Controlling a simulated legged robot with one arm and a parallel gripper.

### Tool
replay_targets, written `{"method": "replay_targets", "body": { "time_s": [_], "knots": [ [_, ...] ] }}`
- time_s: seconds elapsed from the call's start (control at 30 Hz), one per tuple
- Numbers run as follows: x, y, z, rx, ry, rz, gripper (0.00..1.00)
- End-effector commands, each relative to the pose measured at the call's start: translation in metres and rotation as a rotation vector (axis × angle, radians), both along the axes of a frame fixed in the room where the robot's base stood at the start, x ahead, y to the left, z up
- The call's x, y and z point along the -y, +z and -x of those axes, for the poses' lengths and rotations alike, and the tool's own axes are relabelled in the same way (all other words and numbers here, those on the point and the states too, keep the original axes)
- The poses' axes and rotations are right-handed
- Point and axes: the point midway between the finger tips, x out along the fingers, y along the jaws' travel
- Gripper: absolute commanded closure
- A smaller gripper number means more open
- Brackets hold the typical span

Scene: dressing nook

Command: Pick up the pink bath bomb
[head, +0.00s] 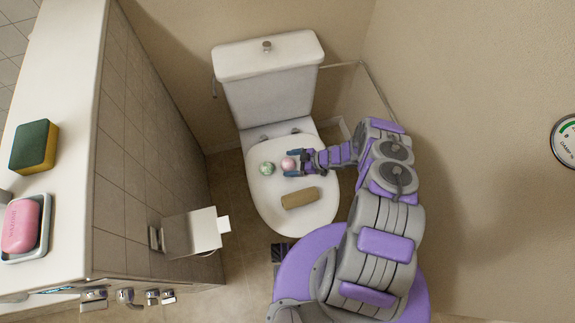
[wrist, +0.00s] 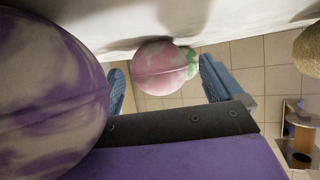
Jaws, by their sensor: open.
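The pink bath bomb (head: 288,164), marbled with white, rests on the closed white toilet lid (head: 262,205). My gripper (head: 292,163) is open just right of it in the head view, with its blue fingers on either side. In the wrist view the pink bath bomb (wrist: 158,70) shows between the two spread fingers, with gaps on both sides; I cannot see contact. A green bath bomb (head: 267,169) lies just left of the pink one and shows partly behind it in the wrist view (wrist: 192,62).
A purple-and-white ball (wrist: 45,90) fills the wrist view's left side, very close to my gripper. The cistern (head: 268,85) stands behind. A paper holder (head: 192,233) juts from the left partition.

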Motion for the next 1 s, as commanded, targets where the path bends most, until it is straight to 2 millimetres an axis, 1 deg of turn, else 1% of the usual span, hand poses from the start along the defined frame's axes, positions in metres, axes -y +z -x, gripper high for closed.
{"method": "replay_targets", "body": {
  "time_s": [0.27,0.9,0.93,1.0],
  "knots": [
    [-0.003,-0.0012,-0.0008,0.0,-0.001,0.0,0.06],
    [-0.0028,-0.0011,-0.001,0.0,-0.001,0.0,0.67],
    [-0.0028,-0.0011,-0.001,0.0,-0.001,0.0,0.7],
    [-0.0028,-0.0011,-0.001,0.0,-0.001,0.0,0.71]
  ]
}}
